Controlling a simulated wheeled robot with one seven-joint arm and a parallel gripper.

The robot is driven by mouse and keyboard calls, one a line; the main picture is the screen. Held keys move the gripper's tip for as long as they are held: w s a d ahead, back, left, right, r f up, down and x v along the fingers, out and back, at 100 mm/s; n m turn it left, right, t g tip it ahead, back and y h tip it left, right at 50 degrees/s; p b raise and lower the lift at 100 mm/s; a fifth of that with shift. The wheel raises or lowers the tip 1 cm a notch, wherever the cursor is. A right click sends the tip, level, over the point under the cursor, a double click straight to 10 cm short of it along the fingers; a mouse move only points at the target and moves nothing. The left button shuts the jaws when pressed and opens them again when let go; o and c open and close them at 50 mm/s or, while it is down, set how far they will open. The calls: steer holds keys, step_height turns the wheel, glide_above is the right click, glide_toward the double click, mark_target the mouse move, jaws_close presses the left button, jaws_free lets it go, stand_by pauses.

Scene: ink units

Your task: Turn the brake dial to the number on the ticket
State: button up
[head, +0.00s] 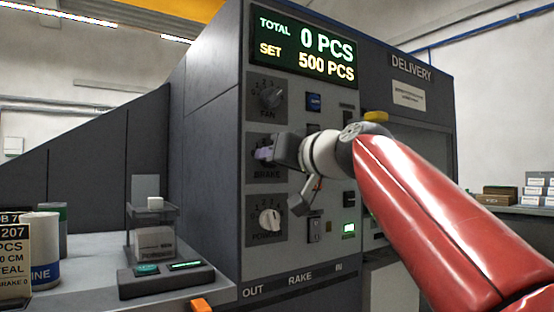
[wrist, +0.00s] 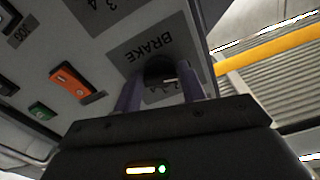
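The brake dial is a dark round knob on the grey press panel. In the wrist view the dial (wrist: 160,72) shows between my two purple fingers, near the BRAKE label (wrist: 147,47). My gripper (wrist: 160,88) has its fingers apart, one on each side of the knob; I cannot make out firm contact. In the head view my gripper (head: 263,153) reaches the dial from the right and hides most of it, so its setting is unreadable. The ticket (head: 14,262) stands at the lower left, cut by the picture edge; its small bottom line seems to read BRAKE 0.
The FAN dial (head: 271,97) is above and the POWDER dial (head: 270,220) below. Buttons and switches sit right of them, including an orange one (wrist: 72,82). A display (head: 307,48) reads 0 PCS, set 500 PCS. Cans (head: 45,245) and a small scale-like device (head: 165,275) stand at left.

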steer(key=o, duration=0.3)
steer(key=b+v, duration=0.2)
steer(key=v, duration=0.5)
steer(key=shift+s+d, duration=0.25)
steer(key=shift+s, duration=0.1)
steer(key=s+d+f+m+g+h+p, duration=0.1)
steer(key=s+d+f+g+h, duration=0.2)
steer(key=f, duration=1.2)
steer(key=s+d+f+m+g+h+p, duration=0.1)
steer(key=s+d+f+g+h, duration=0.2)
steer(key=s+f, duration=0.7)
steer(key=s+d+f+m+g+h+p, duration=0.1)
steer(key=s+f, duration=0.6)
steer(key=f, duration=1.4)
steer(key=shift+s+d+f+m+g+h+p, duration=0.15)
steer(key=shift+d+m+g+h, duration=0.1)
steer(key=shift+d+g+h, duration=0.65)
steer(key=shift+w+d+m+g+h+p, duration=0.25)
steer(key=shift+d+h, duration=0.35)
steer(key=shift+d, duration=0.7)
